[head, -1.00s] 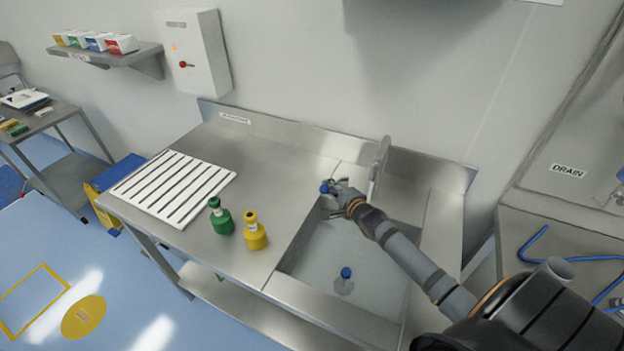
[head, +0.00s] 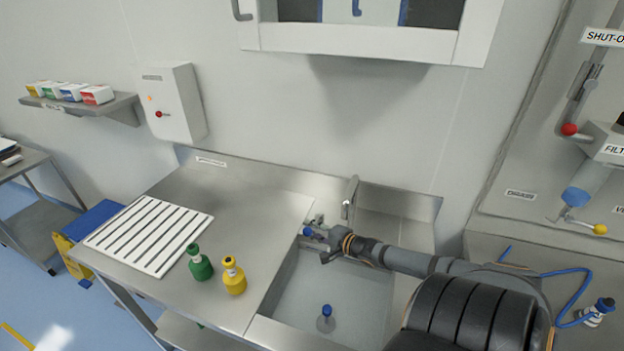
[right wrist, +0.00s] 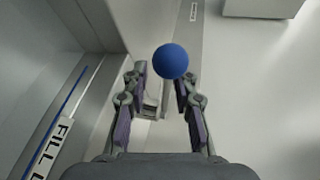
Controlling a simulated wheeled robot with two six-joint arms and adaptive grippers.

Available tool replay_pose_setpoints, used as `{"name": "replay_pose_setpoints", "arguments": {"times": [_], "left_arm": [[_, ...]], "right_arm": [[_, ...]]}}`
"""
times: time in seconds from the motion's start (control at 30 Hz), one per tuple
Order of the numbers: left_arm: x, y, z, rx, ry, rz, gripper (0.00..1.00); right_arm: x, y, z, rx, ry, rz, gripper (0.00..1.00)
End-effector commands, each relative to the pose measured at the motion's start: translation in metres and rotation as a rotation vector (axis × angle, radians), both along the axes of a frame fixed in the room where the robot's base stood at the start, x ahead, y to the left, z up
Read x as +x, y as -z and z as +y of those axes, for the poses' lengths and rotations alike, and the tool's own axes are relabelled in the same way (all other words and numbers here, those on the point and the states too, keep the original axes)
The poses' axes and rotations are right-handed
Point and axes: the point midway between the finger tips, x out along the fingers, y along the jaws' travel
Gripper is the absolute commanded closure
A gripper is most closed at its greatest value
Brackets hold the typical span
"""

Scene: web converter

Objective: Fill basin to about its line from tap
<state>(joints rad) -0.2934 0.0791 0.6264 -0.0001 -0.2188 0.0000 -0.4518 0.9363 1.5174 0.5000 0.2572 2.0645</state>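The sunken steel basin (head: 290,283) is in the lower middle of the head view. A steel tap spout (head: 350,197) rises at its back edge. A round blue knob (head: 308,233) shows at the basin's back left; it also shows large in the right wrist view (right wrist: 171,61). My right gripper (head: 318,240) is at this knob. In the right wrist view its fingers (right wrist: 160,85) are apart, with the knob at their tips and no clear grip on it. A blue line (right wrist: 78,92) and a partly cut-off "FILL" label (right wrist: 52,150) mark the basin wall. No running water is discernible. My left gripper is out of view.
A clear, blue-capped bottle (head: 326,320) is in the basin. Green (head: 200,265) and yellow (head: 233,279) bottles stand on the counter left of it, beside a white slatted rack (head: 150,235). A wall cabinet (head: 360,35) hangs above.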

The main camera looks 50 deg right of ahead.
Motion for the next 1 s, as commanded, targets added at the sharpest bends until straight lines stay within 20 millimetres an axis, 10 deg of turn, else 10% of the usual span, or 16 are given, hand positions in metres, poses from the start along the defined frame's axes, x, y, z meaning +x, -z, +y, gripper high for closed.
{"name": "replay_pose_setpoints", "arguments": {"times": [0.43, 1.0], "left_arm": [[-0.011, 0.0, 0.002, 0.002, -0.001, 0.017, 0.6], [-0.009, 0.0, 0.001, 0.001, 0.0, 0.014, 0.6]], "right_arm": [[-0.003, -0.005, 0.001, 0.0, -0.007, -0.008, 0.67], [-0.061, -0.021, -0.001, -0.007, -0.02, -0.005, 0.67]]}}
